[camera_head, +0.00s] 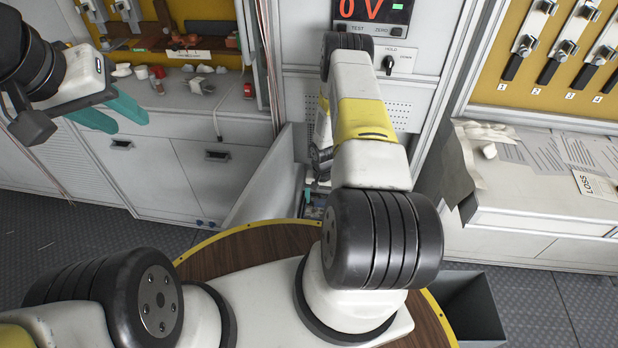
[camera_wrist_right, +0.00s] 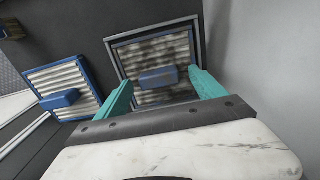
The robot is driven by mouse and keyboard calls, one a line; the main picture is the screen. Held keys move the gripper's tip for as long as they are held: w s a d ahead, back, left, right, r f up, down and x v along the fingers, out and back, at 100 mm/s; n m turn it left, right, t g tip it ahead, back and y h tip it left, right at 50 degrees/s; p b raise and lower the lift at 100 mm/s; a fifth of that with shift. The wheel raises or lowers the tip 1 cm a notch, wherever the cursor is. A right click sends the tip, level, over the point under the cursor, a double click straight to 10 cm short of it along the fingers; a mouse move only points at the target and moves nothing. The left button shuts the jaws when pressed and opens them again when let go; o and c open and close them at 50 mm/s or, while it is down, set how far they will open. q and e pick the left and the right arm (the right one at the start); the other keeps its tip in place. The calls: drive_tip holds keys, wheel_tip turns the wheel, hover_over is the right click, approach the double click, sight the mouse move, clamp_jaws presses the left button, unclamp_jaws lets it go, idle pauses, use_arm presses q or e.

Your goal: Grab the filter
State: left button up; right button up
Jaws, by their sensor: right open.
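In the right wrist view a dirty, dark-streaked filter (camera_wrist_right: 180,47) sits inside a grey square frame, with a blue handle (camera_wrist_right: 158,77) across its middle. A cleaner filter (camera_wrist_right: 70,73) with a blue rim and its own blue handle stands to its left. My right gripper (camera_wrist_right: 160,78) is open, its teal fingers on either side of the dirty filter's handle; I cannot tell whether they touch anything. In the head view my right arm hides most of that gripper. My left gripper (camera_head: 128,124) is open and empty at the upper left, in front of the grey cabinets.
A meter display (camera_head: 371,12) and a knob panel are above my right arm. A cluttered counter (camera_head: 200,110) is at the left. A bench (camera_head: 540,215) with papers is at the right. A dark open bin (camera_head: 470,310) stands on the floor at lower right.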

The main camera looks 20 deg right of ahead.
drive_tip(key=shift+f, duration=0.8)
drive_tip(key=c, duration=1.5)
drive_tip(key=shift+r, duration=0.1)
